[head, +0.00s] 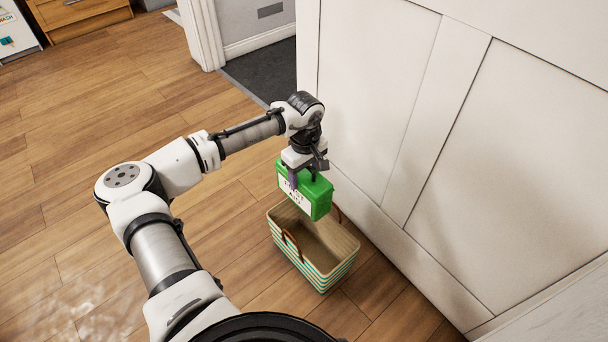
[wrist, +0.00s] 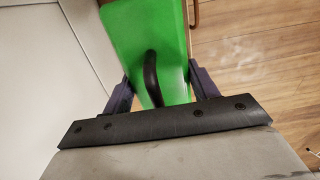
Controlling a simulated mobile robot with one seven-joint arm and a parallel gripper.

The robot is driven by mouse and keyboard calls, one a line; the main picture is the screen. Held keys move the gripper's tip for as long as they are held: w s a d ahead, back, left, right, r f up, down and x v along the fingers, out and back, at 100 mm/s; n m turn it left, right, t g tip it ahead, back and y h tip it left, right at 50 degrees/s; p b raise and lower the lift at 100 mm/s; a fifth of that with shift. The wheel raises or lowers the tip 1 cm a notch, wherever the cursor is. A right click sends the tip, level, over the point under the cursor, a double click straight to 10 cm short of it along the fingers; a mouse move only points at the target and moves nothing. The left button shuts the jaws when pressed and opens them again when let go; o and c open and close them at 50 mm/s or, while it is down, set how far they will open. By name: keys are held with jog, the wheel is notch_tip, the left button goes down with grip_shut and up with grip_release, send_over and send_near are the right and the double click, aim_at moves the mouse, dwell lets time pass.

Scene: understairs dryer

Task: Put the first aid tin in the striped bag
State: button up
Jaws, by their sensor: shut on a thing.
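The first aid tin (head: 318,197) is a green box with a white label, held in the air by my gripper (head: 305,178). In the wrist view the tin (wrist: 130,35) shows its green top and a dark handle, with the fingers of my gripper (wrist: 158,92) on either side of it. My gripper is shut on the tin. The striped bag (head: 330,272) stands on the floor, open at the top, with green and white stripes and brown handles. The tin is above the bag's far part and hides some of its rim. The visible inside of the bag looks empty.
A white panelled wall (head: 400,110) rises close to the right of the bag. Wooden floor (head: 90,130) lies clear to the left. A doorway with a dark mat (head: 265,72) is behind, and a wooden drawer unit (head: 75,15) stands at the far left.

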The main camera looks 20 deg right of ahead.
jog(key=shift+r+p, duration=0.2)
jog(key=shift+p, duration=0.45)
notch_tip(320, 180, down, 22)
jog(key=b, duration=0.5)
jog(key=shift+r, duration=0.15)
dwell(0.7)
jog(key=o, duration=2.1)
jog(key=shift+o, duration=0.2)
jog(key=shift+r+p, duration=2.6)
jog(key=shift+p, duration=0.45)
